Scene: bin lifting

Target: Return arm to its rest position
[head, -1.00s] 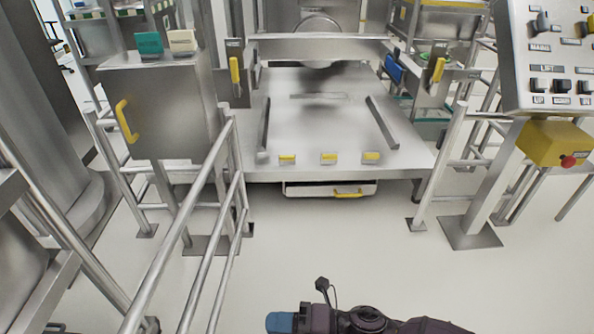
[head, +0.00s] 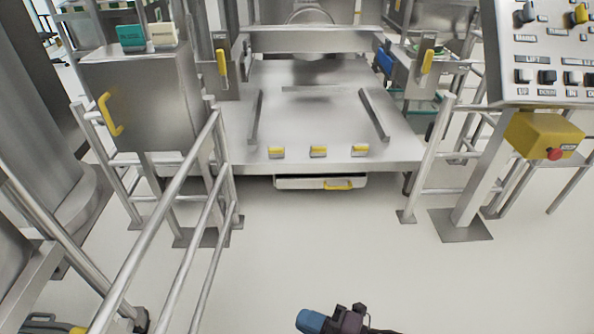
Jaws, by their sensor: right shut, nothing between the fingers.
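My right gripper (head: 312,320) shows at the bottom edge of the head view, to the right of the middle. Its blue end points left, with a dark wrist part behind it. It is shut with nothing held, over the bare white floor. Most of my right arm is below the frame. My left gripper is not in view.
A steel platform (head: 325,120) with yellow-marked blocks on its front edge stands ahead, with a drawer (head: 295,183) beneath. Metal railings (head: 170,235) stand left. A steel cabinet (head: 150,100) and a control panel (head: 545,55) flank the platform. The middle floor is clear.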

